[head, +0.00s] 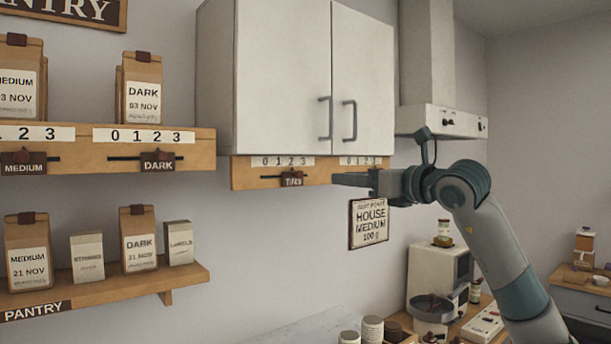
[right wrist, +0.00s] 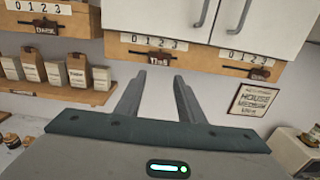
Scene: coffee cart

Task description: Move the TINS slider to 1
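The TINS slider (head: 292,179) is a dark brown tab on a wooden rail under the white wall cabinet. Its strip reads 0 1 2 3, and the tab sits at about the 2. The TINS slider also shows in the right wrist view (right wrist: 160,58), just beyond the fingertips. My right gripper (head: 336,179) is to the right of the slider in the head view. In the right wrist view my right gripper (right wrist: 158,77) has its fingers spread with nothing between them, apart from the tab. My left gripper is not in view.
A second slider (right wrist: 260,73) is right of TINS, mostly hidden by my gripper in the head view. The white cabinet (head: 285,80) is directly above. A HOUSE MEDIUM sign (head: 369,223) hangs below right. Pantry shelves (head: 190,274) with bags stand left.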

